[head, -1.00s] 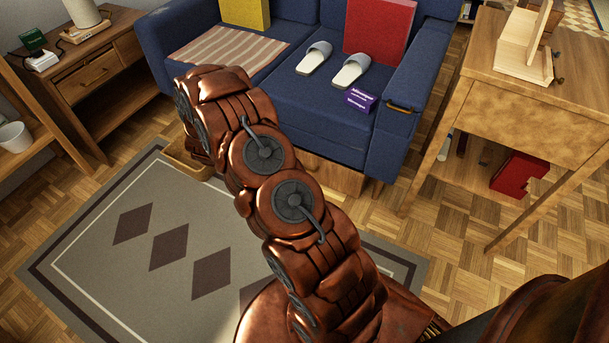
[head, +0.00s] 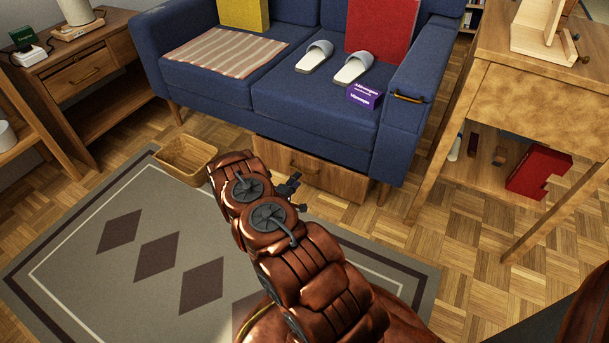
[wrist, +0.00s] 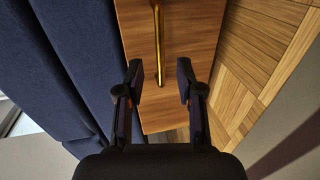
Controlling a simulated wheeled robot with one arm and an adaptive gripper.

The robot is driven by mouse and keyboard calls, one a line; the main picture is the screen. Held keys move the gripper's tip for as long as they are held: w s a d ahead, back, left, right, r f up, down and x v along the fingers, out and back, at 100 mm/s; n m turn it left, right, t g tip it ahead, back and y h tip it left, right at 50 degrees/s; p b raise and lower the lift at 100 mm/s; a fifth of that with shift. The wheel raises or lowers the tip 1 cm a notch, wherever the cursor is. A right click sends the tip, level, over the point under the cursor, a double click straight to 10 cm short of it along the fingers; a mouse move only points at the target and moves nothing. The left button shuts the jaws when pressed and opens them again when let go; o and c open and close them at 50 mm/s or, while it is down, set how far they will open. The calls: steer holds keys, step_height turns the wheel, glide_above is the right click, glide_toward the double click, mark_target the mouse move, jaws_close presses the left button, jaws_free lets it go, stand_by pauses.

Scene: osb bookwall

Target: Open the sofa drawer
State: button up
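The sofa drawer (head: 338,182) is a wooden front low under the blue sofa (head: 270,108); it looks shut or nearly so. Its brass bar handle (wrist: 157,40) runs upright in the wrist view, across the drawer front (wrist: 190,40). My gripper (head: 295,183) is in front of the drawer in the head view, near the handle. In the wrist view my gripper (wrist: 160,84) is open, its two dark fingers apart. The handle's lower end shows between the fingertips in the picture. I cannot tell whether the fingers are level with it in depth or touch it.
A grey rug (head: 90,265) lies in front. A wooden side table (head: 530,100) stands at the right. Slippers (head: 352,67) and a purple box (head: 365,94) are on the sofa.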

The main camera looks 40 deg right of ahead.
mark_target(305, 171)
steer(key=b+x, duration=0.2)
steer(key=x, duration=0.5)
steer(key=shift+d+f, duration=0.1)
steer(key=shift+d, duration=0.1)
jaws_close()
stand_by(0.5)
